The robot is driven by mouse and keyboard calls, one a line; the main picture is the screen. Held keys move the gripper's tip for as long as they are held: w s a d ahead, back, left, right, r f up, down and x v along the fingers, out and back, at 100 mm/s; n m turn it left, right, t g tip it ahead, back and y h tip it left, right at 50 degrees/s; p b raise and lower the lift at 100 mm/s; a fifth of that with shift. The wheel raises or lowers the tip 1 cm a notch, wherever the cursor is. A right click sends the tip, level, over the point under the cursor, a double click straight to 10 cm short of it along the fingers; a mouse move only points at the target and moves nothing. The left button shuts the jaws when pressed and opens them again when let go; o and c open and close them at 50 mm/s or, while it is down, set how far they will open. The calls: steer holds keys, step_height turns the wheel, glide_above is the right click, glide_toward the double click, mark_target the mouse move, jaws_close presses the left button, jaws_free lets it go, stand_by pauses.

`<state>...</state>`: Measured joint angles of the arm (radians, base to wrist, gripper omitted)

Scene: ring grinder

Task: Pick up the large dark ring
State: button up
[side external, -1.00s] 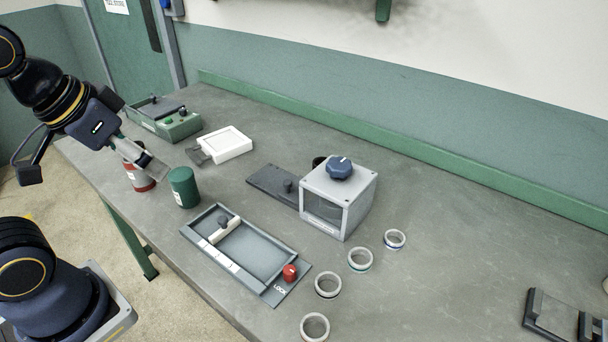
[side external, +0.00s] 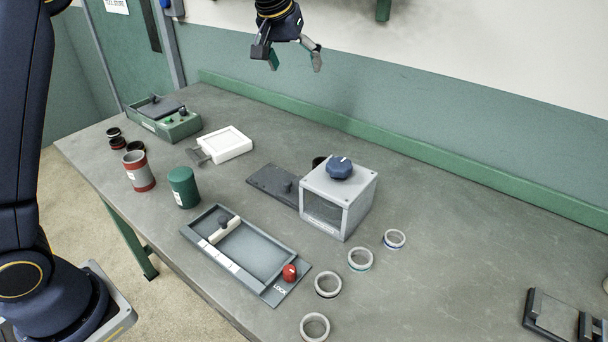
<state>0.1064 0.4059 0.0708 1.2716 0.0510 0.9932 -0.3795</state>
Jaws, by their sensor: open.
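Several dark rings lie on the bench. Two small ones, the rear dark ring (side external: 114,132) and the dark ring just in front of it (side external: 117,143), sit at the far left. A somewhat larger dark ring (side external: 135,147) sits behind the red-and-grey can. Another dark round piece (side external: 318,162) is partly hidden behind the grey box. I cannot tell for sure which is the large dark ring. My gripper (side external: 296,64) is open and empty, high above the back of the bench, apart from all of them.
The grey box (side external: 341,196) with a blue knob stands mid-bench. Around it are a grey tray (side external: 190,236) with a red knob, a green can (side external: 184,188), the red-and-grey can (side external: 139,172), a white block (side external: 226,144) and several pale rings (side external: 360,260). The right of the bench is mostly clear.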

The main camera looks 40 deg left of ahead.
steer(key=w+d+f+g, duration=0.15)
steer(key=w+f, duration=0.25)
steer(key=f, duration=0.5)
glide_toward(322, 159)
steer(key=shift+s+d+f+m+g, duration=0.2)
steer(key=shift+s+d+f, duration=0.1)
steer(key=shift+f, duration=0.25)
steer(key=shift+s+d+f+m+g, duration=0.1)
steer(key=shift+s+d+f+g, duration=0.15)
steer(key=shift+f, duration=0.3)
steer(key=x, duration=0.6)
steer(key=shift+w+d+r, duration=0.1)
steer(key=shift+w+r, duration=0.05)
steer(key=shift+w, duration=0.2)
steer(key=c, duration=1.3)
steer(key=shift+c, duration=0.4)
steer(key=shift+r, duration=0.15)
